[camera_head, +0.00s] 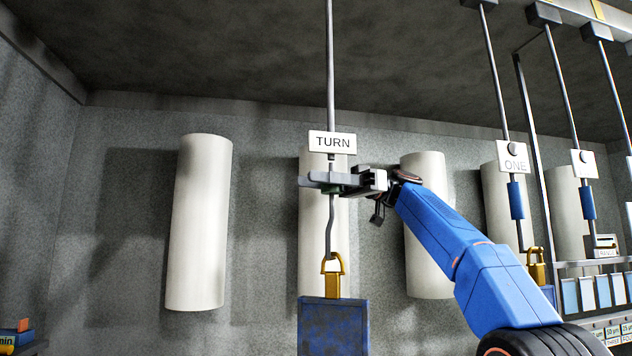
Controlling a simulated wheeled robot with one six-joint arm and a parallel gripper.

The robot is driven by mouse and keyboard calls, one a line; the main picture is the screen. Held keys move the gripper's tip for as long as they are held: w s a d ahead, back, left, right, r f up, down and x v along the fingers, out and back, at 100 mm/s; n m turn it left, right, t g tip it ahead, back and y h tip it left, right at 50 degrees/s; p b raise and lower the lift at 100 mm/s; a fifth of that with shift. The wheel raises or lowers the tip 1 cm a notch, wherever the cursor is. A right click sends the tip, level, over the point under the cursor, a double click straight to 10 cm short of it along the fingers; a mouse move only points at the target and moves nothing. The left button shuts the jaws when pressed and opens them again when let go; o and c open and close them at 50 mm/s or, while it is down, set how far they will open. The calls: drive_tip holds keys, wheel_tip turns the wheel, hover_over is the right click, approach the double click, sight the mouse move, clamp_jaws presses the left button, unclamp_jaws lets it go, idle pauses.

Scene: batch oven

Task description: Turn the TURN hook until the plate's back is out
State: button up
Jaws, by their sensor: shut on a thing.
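The TURN hook (330,238) hangs from a long rod under a white sign reading TURN (332,143). My gripper (322,184) is shut on the hook's shank just below the sign, reaching in from the right. A brass-coloured hanger (333,277) hangs on the hook's lower end. From it hangs a blue, mottled plate (333,326), whose broad face is towards the camera. The plate's lower part is cut off by the picture's edge, and its other side is hidden.
Several white cylinders (199,222) stand along the grey wall behind. A rack of light blue panels (587,293) stands at far right. Space left of the plate looks clear.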

drive_tip(key=shift+s+d+n+g+h, duration=0.1)
drive_tip(key=shift+s+n+g+h, duration=0.15)
drive_tip(key=shift+n+g+h, duration=0.55)
drive_tip(key=o, duration=1)
drive_tip(key=shift+o, duration=0.2)
